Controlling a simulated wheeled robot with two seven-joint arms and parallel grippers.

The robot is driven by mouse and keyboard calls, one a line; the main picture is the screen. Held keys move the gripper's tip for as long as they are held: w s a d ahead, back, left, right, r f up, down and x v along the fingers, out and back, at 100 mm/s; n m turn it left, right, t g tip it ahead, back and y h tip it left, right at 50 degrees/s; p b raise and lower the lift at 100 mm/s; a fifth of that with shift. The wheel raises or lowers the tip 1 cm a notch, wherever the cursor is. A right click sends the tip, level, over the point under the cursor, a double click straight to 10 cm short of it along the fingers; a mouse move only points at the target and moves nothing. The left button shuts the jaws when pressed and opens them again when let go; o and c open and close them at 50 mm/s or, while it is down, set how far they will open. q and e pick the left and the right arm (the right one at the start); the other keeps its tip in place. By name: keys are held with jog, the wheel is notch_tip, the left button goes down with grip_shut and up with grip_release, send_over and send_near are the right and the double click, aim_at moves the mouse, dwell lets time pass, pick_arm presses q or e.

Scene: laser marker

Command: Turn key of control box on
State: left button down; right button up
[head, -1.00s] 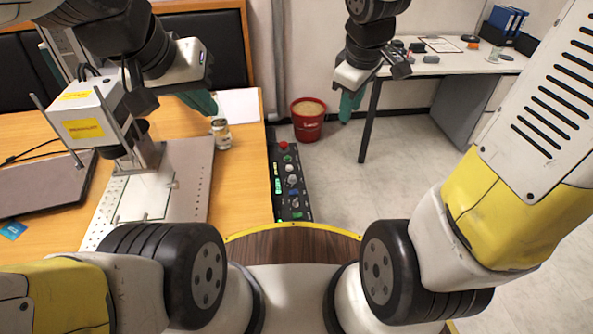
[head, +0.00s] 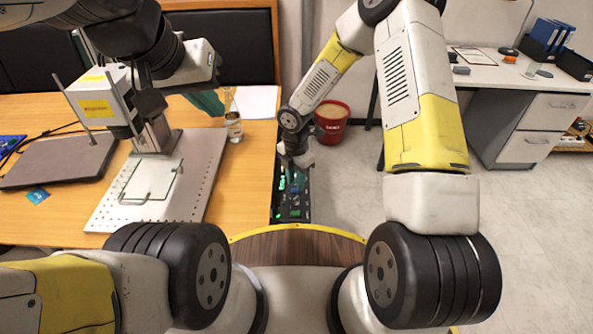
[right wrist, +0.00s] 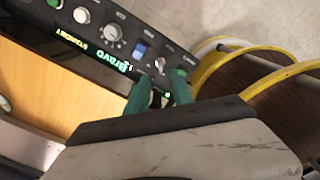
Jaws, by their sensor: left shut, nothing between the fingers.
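The control box (head: 278,208) is a long black panel at the right edge of the wooden table. In the right wrist view the control box (right wrist: 100,45) runs diagonally, with lit green lettering, knobs, a blue switch (right wrist: 140,50) and a green button (right wrist: 182,72). A small silver piece (right wrist: 160,64) stands on it near my fingertips; I cannot tell whether it is the key. My right gripper (head: 296,172) is over the box. Its green fingertips (right wrist: 160,90) are apart, close to the panel's edge. My left gripper (head: 212,103) is shut and empty over the table.
A glass bottle (head: 233,122) stands beside my left gripper. The marker machine (head: 100,105) and its perforated plate (head: 190,180) are at left. A red bin (head: 332,125) stands on the floor behind the right arm. A white desk (head: 490,75) is at the back right.

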aim_at(296, 197)
notch_tip(296, 197, down, 7)
jog(key=shift+r, duration=0.1)
dwell(0.3)
grip_shut()
